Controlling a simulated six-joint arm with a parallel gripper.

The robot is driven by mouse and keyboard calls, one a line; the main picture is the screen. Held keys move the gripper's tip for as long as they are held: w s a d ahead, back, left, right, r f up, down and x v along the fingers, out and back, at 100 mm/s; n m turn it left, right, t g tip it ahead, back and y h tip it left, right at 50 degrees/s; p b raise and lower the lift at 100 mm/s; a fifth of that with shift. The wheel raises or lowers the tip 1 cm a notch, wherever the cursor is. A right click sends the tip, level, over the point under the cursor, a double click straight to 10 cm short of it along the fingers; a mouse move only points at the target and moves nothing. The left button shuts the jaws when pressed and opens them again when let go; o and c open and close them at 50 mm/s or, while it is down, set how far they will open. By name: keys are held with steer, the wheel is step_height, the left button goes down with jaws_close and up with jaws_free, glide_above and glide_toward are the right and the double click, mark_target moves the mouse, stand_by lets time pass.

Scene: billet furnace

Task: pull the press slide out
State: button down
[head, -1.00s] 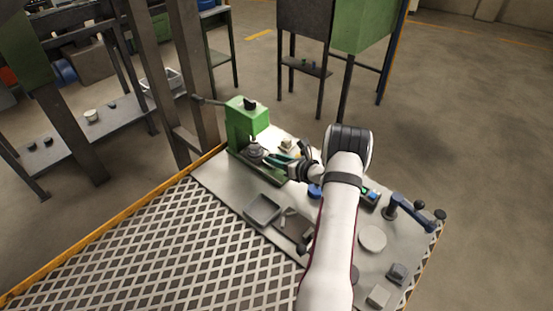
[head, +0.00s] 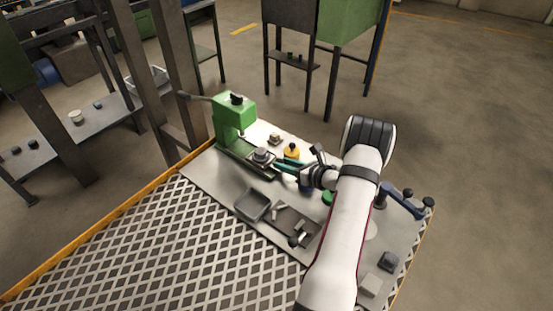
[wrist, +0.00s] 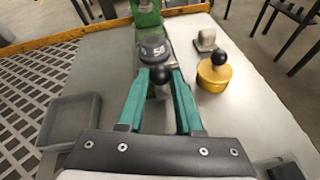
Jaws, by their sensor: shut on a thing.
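The green press (head: 233,118) stands at the back left of the bench; its green foot also shows at the top of the wrist view (wrist: 147,12). The press slide (head: 264,161) sticks out in front of the press toward my gripper, carrying a round grey die (head: 261,154). My gripper (wrist: 162,78), with teal fingers, is shut on the knob, one finger on each side. In the head view my gripper (head: 282,166) reaches in from the right.
A yellow pot with a black knob (wrist: 214,74) stands right of the slide, with a small grey block (wrist: 206,40) behind it. A grey tray (wrist: 70,120) lies to the left.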

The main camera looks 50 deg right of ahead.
steer(key=c, duration=0.6)
jaws_free()
steer(key=v, duration=1.5)
steer(key=shift+s+r, duration=0.15)
steer(key=shift+s, duration=0.2)
